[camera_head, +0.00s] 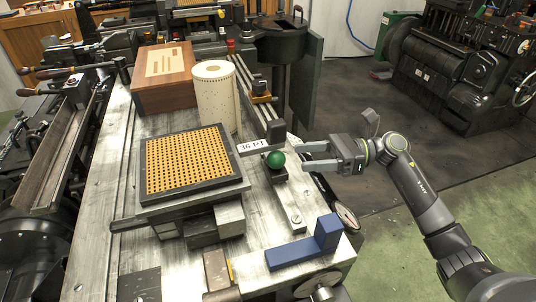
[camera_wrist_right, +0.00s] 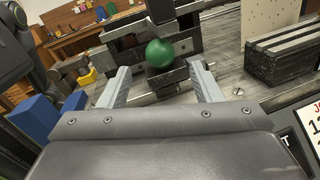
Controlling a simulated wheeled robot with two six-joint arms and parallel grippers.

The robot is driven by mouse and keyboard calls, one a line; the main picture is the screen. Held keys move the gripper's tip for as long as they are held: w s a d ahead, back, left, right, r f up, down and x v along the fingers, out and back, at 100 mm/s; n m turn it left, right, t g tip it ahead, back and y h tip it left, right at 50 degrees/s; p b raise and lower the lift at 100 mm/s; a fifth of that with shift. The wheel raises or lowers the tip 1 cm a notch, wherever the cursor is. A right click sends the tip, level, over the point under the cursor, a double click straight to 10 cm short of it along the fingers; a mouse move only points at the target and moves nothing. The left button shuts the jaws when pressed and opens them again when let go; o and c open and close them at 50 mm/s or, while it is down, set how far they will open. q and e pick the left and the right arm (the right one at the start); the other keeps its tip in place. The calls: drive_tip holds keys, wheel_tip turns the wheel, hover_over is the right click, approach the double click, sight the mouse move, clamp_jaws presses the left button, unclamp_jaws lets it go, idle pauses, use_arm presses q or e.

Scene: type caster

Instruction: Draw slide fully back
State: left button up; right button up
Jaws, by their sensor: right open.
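A green ball knob (camera_head: 276,160) sits on the dark slide block of a long narrow rail (camera_head: 289,205) along the right side of the machine's metal table. A white label reading "36 PT" (camera_head: 253,146) is just behind and left of the knob. My right gripper (camera_head: 305,156) is open, to the right of the knob, its fingers pointing left toward it. In the right wrist view the green knob (camera_wrist_right: 160,53) shows ahead, between and beyond the open fingertips (camera_wrist_right: 163,76); the gripper appears empty. My left gripper is in neither view.
A blue L-shaped block (camera_head: 300,250) lies at the table's front right. A perforated brass-coloured plate in a dark frame (camera_head: 143,180) stands left of the slide. A paper roll (camera_head: 215,100) and wooden box (camera_head: 162,85) stand behind. Open floor lies right of the table.

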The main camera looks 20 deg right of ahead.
sight(268, 164)
drive_tip(key=a, duration=0.2)
drive_tip(key=w+a+p, duration=0.1)
drive_tip(key=a, duration=0.2)
drive_tip(key=a+p, duration=0.1)
drive_tip(key=a, duration=0.2)
drive_tip(key=shift+w+a+r, duration=0.1)
drive_tip(key=shift+w+a, duration=0.15)
drive_tip(key=shift+a, duration=0.4)
drive_tip(key=shift+c, duration=0.5)
